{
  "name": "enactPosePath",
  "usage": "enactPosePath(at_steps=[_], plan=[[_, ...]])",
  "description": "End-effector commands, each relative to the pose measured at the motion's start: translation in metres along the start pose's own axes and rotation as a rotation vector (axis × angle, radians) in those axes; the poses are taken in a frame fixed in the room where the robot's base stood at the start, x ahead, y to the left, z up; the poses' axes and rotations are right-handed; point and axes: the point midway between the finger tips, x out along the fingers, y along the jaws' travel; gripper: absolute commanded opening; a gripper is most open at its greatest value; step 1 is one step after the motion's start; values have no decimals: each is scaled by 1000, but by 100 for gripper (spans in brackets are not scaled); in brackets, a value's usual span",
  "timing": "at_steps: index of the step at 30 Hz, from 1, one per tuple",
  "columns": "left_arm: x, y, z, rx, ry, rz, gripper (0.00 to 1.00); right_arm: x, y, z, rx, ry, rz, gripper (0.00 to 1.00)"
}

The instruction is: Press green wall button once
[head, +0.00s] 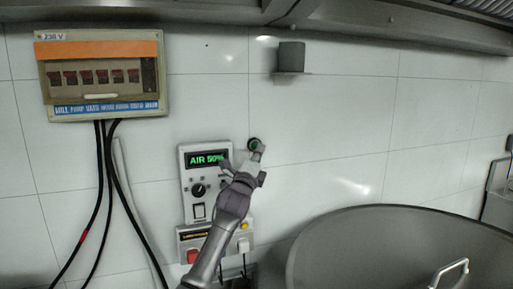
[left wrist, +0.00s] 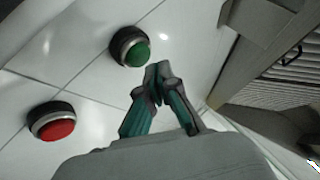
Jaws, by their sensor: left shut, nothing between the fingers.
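The green wall button (head: 254,143) is a small round button in a dark collar on the white tiled wall, right of the AIR display panel. In the left wrist view the green button (left wrist: 137,53) shows as a green dome in a black and silver ring. My left gripper (head: 259,153) is shut and empty, its tips just below the button in the head view. In the left wrist view the shut fingertips (left wrist: 158,72) lie just right of and below the green dome. I cannot tell whether they touch it. My right gripper is not in view.
A red button (left wrist: 52,122) sits beside the green one in the left wrist view. The control panel (head: 187,158) is left of my gripper. A breaker box (head: 150,45) with hanging cables is at upper left. A large grey bowl (head: 400,225) stands at lower right.

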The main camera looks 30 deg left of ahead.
Motion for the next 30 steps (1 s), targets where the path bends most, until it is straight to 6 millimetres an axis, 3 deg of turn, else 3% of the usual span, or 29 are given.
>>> enactPosePath(at_steps=[8,21,30], plan=[[-4,-3,-4,-1,2,-1,0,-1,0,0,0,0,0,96],[-32,-24,-24,-1,1,-1,0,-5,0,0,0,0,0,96],[-35,-25,-25,0,0,0,0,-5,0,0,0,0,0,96]])
